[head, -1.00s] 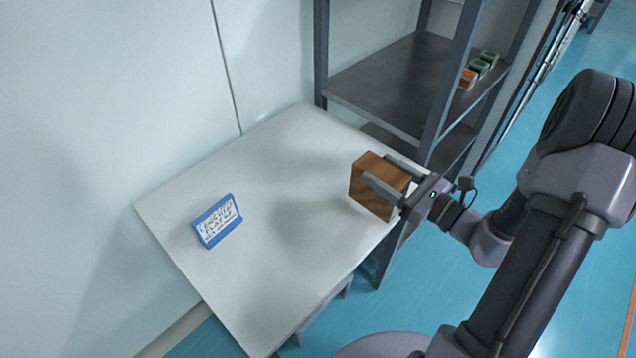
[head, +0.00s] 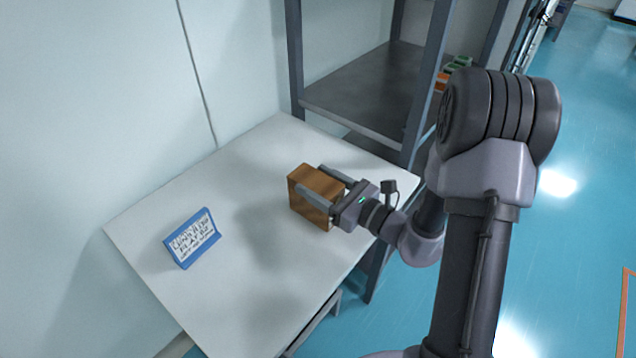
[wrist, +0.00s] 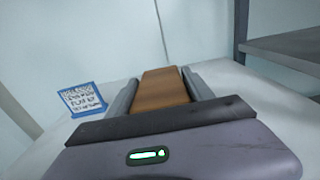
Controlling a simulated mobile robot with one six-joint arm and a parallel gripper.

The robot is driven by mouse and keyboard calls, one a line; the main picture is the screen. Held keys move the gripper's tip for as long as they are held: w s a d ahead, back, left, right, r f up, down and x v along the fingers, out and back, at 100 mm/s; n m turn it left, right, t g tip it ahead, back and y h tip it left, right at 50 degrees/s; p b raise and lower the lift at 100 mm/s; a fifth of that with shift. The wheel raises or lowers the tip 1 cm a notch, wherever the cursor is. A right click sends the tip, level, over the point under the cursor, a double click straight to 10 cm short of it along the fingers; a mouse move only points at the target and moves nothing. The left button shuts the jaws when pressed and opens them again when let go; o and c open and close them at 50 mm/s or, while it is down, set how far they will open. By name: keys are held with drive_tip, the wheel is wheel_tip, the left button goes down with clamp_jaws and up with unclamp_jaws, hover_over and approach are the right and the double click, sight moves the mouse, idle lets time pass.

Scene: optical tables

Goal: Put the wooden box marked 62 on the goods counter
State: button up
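A brown wooden box (head: 312,194) is held between the two fingers of my gripper (head: 322,183), over the right part of a white table (head: 230,180). The box also shows in the wrist view (wrist: 162,90), with a finger along each side. No number shows on the faces in view. I cannot tell whether the box's underside touches the table top. A blue-framed sign (head: 192,238) with lettering too blurred to read surely stands on the table's left part.
A grey metal shelf unit (head: 365,90) stands behind the table's right end, with small orange and green items (head: 450,75) on it. A pale wall runs along the table's back. The table's middle and front are clear.

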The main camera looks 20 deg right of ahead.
drive_tip(key=shift+o, duration=1.3)
